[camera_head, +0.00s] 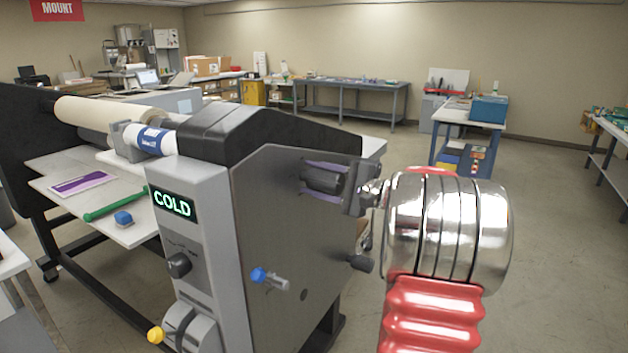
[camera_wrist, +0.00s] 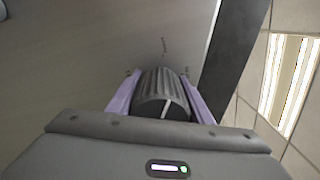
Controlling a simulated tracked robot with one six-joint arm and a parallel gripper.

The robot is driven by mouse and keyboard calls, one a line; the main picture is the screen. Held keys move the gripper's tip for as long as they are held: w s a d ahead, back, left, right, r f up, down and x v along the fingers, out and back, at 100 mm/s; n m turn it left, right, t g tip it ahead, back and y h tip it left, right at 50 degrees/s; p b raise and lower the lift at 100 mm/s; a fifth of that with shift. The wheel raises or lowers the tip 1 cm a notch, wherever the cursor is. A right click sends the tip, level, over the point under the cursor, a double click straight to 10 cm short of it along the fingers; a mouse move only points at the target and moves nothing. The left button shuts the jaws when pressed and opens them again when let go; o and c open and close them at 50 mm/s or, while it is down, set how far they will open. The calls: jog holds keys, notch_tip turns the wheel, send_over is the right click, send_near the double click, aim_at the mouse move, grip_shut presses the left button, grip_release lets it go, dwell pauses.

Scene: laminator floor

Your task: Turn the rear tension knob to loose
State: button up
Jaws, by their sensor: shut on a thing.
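The laminator (camera_head: 290,200) stands in the middle of the head view, with a grey side panel facing my arm. A dark ribbed tension knob (camera_head: 322,180) sits high on that panel. It also shows in the wrist view (camera_wrist: 160,90), with a white pointer line on its face and small marks on the panel around it, too small to read. My gripper (camera_head: 326,178) is shut on this knob, its purple-padded fingers on either side, as the wrist view also shows (camera_wrist: 162,100). The fingers hide part of the knob's sides.
A second dark knob (camera_head: 360,263) sticks out lower on the panel, below my wrist. A blue-tipped lever (camera_head: 260,276) projects near the front edge. The front face has a COLD display (camera_head: 174,203), a black dial (camera_head: 180,265) and a yellow knob (camera_head: 156,335). Floor at right is open.

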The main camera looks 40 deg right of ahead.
jog(key=shift+a+f+n, duration=0.15)
jog(key=shift+f+n, duration=0.1)
jog(key=shift+n, duration=0.85)
jog(key=o, duration=1)
jog(key=shift+r, duration=0.1)
jog(key=shift+o, duration=0.2)
jog(key=shift+s, duration=0.1)
jog(key=v, duration=1.3)
jog(key=shift+s, duration=0.35)
